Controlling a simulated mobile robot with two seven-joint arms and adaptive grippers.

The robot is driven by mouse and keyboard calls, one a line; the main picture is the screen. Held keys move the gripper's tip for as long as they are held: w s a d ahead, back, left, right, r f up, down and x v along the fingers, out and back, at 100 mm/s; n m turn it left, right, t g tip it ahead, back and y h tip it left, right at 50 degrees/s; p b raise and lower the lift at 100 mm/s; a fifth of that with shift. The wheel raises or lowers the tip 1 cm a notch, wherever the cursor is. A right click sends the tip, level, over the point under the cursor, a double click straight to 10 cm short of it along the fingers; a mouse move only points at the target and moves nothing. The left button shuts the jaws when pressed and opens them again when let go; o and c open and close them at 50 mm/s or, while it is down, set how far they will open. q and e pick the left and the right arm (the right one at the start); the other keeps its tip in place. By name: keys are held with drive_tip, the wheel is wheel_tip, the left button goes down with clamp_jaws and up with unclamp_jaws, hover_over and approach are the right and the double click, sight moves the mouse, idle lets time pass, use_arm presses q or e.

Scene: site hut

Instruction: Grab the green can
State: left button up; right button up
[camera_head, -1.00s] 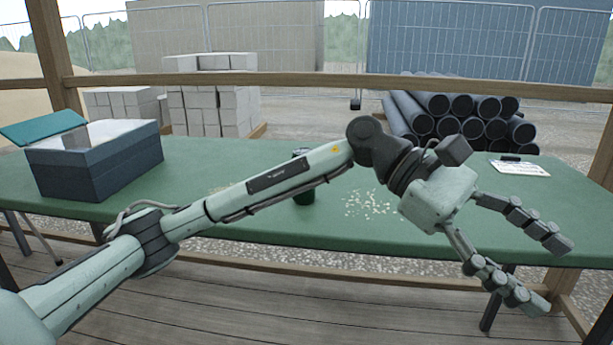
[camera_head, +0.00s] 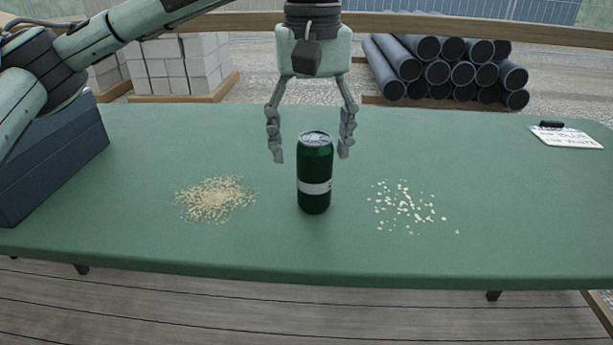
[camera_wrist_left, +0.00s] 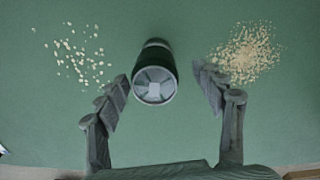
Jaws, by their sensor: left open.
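The green can (camera_head: 315,172) stands upright on the green table, dark green with a pale band and a silver top. My left gripper (camera_head: 311,155) comes down from above with its two fingers spread wide, one on each side of the can's top in the head view. In the left wrist view the can (camera_wrist_left: 155,73) shows top first, between and a little beyond the fingertips of the open gripper (camera_wrist_left: 164,90). Gaps show between the fingers and the can. My right gripper is not in view.
Tan crumbs (camera_head: 216,199) lie left of the can and pale flakes (camera_head: 405,206) lie right of it on the table (camera_head: 480,240). A dark blue box (camera_head: 55,160) stands at the left. A clipboard (camera_head: 566,136) lies at the far right.

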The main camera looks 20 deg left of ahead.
sight(314, 186)
use_arm(q)
drive_tip(key=f, duration=0.7)
drive_tip(key=shift+d+f, duration=0.25)
drive_tip(key=shift+f, duration=0.05)
drive_tip(key=c, duration=0.9)
